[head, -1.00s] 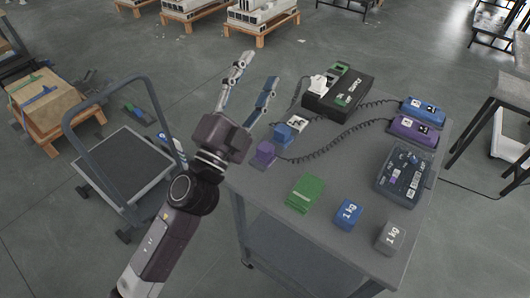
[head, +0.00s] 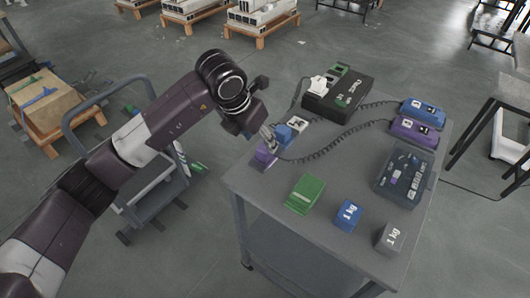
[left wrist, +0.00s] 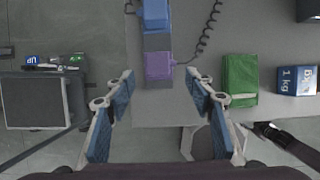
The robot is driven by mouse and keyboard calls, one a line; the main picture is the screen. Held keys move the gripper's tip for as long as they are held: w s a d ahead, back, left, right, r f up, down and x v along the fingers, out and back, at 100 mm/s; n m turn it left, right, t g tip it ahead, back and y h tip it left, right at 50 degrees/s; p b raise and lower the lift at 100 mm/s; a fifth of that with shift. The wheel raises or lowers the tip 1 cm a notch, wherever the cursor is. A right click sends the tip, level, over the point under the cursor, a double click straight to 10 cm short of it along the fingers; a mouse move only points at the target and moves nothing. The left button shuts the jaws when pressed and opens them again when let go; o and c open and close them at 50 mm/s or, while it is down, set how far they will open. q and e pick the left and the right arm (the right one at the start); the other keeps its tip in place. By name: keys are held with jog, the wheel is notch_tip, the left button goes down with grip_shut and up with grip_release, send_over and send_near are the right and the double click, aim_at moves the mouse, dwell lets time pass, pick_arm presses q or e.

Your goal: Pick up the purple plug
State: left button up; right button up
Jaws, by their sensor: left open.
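The purple plug (head: 263,157) stands at the table's left edge in the head view, joined to a coiled black cord and partly hidden by my left gripper. In the left wrist view the purple plug (left wrist: 158,66) is ahead of the fingers, roughly centred between their lines. My left gripper (left wrist: 163,82) is open, with nothing between its blue-padded fingers. In the head view my left gripper (head: 268,140) is close to the plug, its fingers mostly hidden by the wrist.
The blue plug (head: 283,135) is right beside the purple one. A green block (head: 305,194), a blue 1 kg weight (head: 348,214) and a grey weight (head: 391,238) stand along the front. A black box (head: 338,94) is behind. A cart (head: 150,180) stands left of the table.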

aim_at(265, 148)
pick_arm(q)
jog(key=p+x, duration=0.2)
jog(key=x, duration=0.4)
jog(key=shift+w, duration=0.25)
jog(key=shift+w+d+f, duration=0.1)
jog(key=shift+w+f, duration=0.15)
jog(key=shift+f, duration=0.35)
jog(key=c, duration=1.2)
